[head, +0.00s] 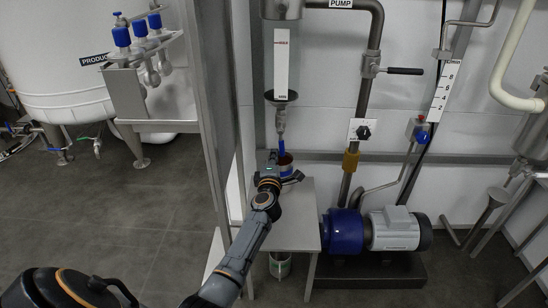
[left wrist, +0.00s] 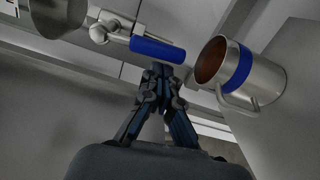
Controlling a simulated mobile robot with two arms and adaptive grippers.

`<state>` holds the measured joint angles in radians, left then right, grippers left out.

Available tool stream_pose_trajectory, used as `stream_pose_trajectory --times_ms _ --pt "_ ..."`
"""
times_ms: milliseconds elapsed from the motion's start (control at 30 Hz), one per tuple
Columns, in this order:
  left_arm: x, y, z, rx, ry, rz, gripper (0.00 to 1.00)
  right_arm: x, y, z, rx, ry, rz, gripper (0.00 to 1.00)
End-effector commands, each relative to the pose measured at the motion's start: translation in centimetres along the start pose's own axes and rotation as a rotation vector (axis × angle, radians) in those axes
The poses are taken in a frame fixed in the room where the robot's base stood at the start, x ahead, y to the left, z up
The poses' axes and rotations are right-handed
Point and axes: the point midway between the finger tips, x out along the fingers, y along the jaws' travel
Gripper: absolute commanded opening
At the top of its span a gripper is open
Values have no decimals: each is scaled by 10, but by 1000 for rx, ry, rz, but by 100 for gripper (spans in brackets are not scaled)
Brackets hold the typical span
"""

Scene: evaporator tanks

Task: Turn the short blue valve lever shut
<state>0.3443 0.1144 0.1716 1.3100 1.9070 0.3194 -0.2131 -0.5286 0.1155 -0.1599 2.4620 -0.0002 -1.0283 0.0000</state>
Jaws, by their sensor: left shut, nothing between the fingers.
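The short blue valve lever (head: 281,146) hangs below a steel valve (head: 281,122) under the white gauge column. In the left wrist view the blue lever (left wrist: 158,50) lies across the picture, just beyond my fingertips. My left gripper (head: 268,163) is beside the lever's lower end in the head view. In the left wrist view the left gripper (left wrist: 160,70) has its fingertips together, with nothing held. The tips are very close to the lever; I cannot tell whether they touch it. My right gripper is not in view.
A steel cup with a blue band (left wrist: 238,72) is right of the fingertips; the cup also shows in the head view (head: 286,163) on a small grey table (head: 292,222). A steel post (head: 212,110) stands left of my arm. A blue pump (head: 342,231) is at right.

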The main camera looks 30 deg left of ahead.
Motion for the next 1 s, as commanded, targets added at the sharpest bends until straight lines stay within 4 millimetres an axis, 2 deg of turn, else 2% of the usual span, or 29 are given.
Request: stream_pose_trajectory --times_ms 267,1000 --pt "0 -1 1 -23 0 1 0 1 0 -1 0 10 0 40" --pt "0 -4 13 -186 -4 8 0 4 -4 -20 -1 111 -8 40"
